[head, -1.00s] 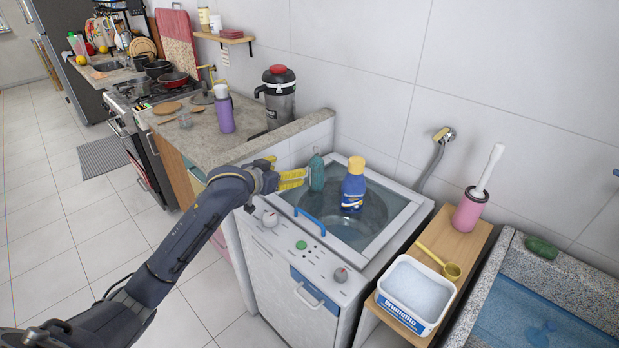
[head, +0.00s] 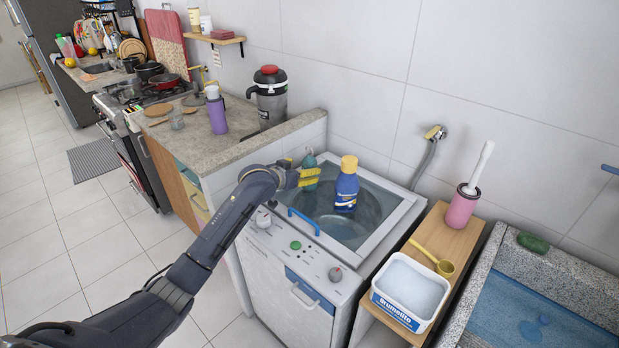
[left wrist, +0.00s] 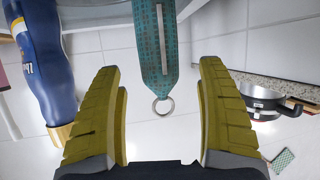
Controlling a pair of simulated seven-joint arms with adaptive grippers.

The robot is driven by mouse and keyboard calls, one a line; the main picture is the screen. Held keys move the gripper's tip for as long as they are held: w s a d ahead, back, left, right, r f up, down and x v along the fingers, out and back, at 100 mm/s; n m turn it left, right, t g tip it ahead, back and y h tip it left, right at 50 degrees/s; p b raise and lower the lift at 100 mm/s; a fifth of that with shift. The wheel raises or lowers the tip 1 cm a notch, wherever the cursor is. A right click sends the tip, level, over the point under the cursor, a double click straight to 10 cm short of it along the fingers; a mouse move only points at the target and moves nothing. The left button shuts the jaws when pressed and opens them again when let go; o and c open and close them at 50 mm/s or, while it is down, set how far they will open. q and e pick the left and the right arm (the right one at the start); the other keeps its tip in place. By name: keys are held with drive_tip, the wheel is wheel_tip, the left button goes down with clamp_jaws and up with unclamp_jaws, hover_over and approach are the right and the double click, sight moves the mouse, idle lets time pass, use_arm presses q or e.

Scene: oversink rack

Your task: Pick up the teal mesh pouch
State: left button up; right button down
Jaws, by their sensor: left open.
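The teal mesh pouch (head: 309,160) stands upright at the back left of the washer top, left of the blue bottle. In the head view the yellow fingers of my left gripper (head: 318,177) cover its lower part. The left wrist view, which looks upside down, shows the pouch (left wrist: 158,50) with a zip and a metal ring, ahead of and between the fingertips. My left gripper (left wrist: 163,80) is open and empty, with a gap on both sides of the pouch. My right gripper is not in view.
A blue bottle with a yellow cap (head: 347,188) stands close on the right of the pouch; it also shows in the left wrist view (left wrist: 38,60). A stone counter (head: 215,148) with a purple bottle (head: 217,115) lies to the left. A white tub (head: 411,287) stands front right.

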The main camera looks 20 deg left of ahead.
sight(305, 169)
use_arm(q)
drive_tip(key=shift+x, duration=2.65)
drive_tip(key=shift+c, duration=0.2)
drive_tip(key=c, duration=1.3)
